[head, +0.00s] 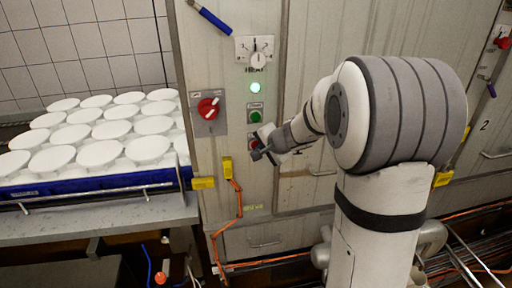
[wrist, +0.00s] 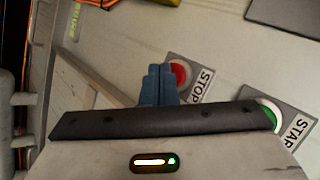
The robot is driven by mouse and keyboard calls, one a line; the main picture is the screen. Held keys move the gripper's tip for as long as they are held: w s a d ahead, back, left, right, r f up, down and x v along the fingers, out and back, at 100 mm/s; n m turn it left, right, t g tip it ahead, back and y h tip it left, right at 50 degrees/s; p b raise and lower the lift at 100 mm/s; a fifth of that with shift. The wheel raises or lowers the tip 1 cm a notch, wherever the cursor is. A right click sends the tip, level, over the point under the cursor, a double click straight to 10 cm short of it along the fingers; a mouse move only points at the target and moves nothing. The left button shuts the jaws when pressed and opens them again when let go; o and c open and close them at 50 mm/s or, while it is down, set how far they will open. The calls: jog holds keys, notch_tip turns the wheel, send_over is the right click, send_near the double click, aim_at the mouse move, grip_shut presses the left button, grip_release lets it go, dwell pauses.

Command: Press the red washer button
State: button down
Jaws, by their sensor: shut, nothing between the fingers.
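The red button (wrist: 180,73) sits on a grey plate marked STOP in the wrist view. In the head view the red button (head: 254,142) is low on the machine's front panel, partly hidden by my gripper (head: 260,153). My gripper (wrist: 160,70) is shut and empty, its blue fingertips together. In the wrist view the tips lie just left of the red button and cover its left edge. I cannot tell whether they touch it.
A green button (head: 255,117), marked START in the wrist view (wrist: 267,112), is above the red one. A lit green lamp (head: 255,87), a dial (head: 254,48) and a red rotary switch (head: 208,108) share the panel. A blue tray (head: 95,187) of white moulds stands left.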

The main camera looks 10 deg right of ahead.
jog(key=shift+w, duration=0.45)
dwell(0.4)
jog(key=shift+s, duration=0.1)
jog(key=shift+s+b, duration=0.55)
jog(key=shift+s, duration=0.25)
jog(key=shift+s, duration=0.1)
jog(key=s+b, duration=0.2)
jog(key=s, duration=0.2)
jog(key=shift+s, duration=0.4)
dwell(0.3)
